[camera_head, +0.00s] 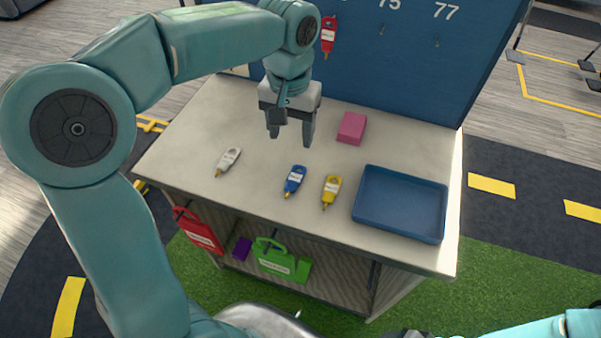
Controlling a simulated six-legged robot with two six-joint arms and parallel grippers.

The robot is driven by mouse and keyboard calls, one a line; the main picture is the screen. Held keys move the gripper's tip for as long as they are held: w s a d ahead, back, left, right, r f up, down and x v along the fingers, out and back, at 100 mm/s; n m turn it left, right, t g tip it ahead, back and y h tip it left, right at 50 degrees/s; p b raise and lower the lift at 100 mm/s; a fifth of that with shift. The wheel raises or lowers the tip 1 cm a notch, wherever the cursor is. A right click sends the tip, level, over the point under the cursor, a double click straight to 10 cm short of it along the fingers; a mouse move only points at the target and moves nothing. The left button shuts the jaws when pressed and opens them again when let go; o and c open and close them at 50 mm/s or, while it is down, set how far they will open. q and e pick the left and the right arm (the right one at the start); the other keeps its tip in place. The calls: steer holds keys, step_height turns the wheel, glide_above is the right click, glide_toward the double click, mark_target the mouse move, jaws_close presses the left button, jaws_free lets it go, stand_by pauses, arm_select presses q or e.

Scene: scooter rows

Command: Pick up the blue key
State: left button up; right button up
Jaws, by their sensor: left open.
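The blue key (293,181) lies on the counter top (230,121), between a white key (228,161) on its left and a yellow key (331,190) on its right. My left gripper (290,139) is above the counter, pointing down, with its fingers apart and nothing between them. In the picture it is just above the blue key and not touching it. At the lower right a part of my right arm shows; its gripper fingers are not visible.
A blue tray (400,204) stands at the counter's right, with a pink block (352,128) behind it. A blue board (410,60) with hooks and a red key (328,36) rises at the back. Red (199,231) and green (272,257) items are below the counter's front edge.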

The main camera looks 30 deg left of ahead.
arm_select(q)
glide_above(290, 186)
step_height(290, 186, down, 10)
steer(key=shift+w+f, duration=0.1)
steer(key=shift+w, duration=0.05)
steer(key=shift+s+d+f, duration=0.15)
steer(key=shift+s+f, duration=0.05)
steer(key=shift+f, duration=0.2)
steer(key=shift+w+f, duration=0.1)
steer(key=shift+f, duration=2.45)
steer(key=shift+r, duration=0.1)
steer(key=c, duration=1)
